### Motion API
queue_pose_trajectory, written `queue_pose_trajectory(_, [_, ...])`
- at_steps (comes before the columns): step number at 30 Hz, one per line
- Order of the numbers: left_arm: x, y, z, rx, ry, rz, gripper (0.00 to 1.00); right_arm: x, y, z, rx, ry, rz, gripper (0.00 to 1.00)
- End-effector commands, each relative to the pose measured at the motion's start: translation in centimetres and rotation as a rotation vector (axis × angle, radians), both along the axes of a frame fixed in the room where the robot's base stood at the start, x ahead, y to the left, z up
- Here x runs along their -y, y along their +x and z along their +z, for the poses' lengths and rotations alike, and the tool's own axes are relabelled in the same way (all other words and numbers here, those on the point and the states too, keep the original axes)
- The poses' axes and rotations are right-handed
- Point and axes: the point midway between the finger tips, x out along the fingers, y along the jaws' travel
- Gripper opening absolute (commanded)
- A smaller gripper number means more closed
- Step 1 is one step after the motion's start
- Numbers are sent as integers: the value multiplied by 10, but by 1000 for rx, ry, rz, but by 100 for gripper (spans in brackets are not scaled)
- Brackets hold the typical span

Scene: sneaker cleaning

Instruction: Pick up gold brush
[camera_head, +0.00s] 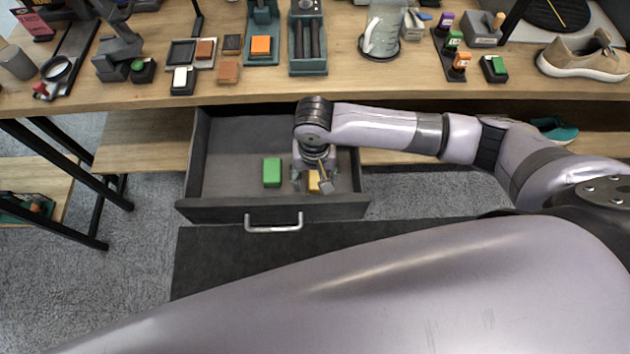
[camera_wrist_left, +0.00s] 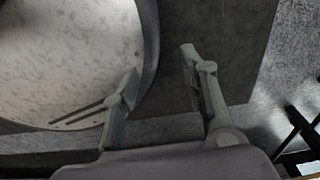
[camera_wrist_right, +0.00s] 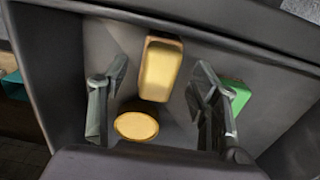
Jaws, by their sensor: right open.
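The gold brush (camera_wrist_right: 160,72), a yellow block with a brown edge, lies in the open drawer. In the head view it (camera_head: 314,181) is partly hidden by my right gripper (camera_head: 310,183). In the right wrist view my right gripper (camera_wrist_right: 159,78) is open and empty, its fingers spread on both sides of the brush's line, with the brush ahead between them. I cannot tell whether they touch it. In the left wrist view my left gripper (camera_wrist_left: 160,62) is open and empty over the floor area; it does not show in the head view.
The drawer walls are close around. The crowded tabletop (camera_head: 250,98) stands behind.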

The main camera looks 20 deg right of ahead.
Motion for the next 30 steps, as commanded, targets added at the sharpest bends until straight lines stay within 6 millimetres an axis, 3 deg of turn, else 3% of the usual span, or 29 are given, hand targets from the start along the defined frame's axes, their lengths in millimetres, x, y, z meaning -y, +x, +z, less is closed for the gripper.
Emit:
queue_pose_trajectory(6, [-1, -9, -1, -14, 2, 0, 40, 2, -1, -26, -1, -1, 1, 57])
queue_pose_trajectory(14, [-1, -15, -1, -23, 3, 0, 40, 1, -1, -29, 0, 1, 2, 57])
queue_pose_trajectory(30, [-2, -14, -1, -22, 3, 1, 40, 1, -1, -28, 0, 0, 2, 21])
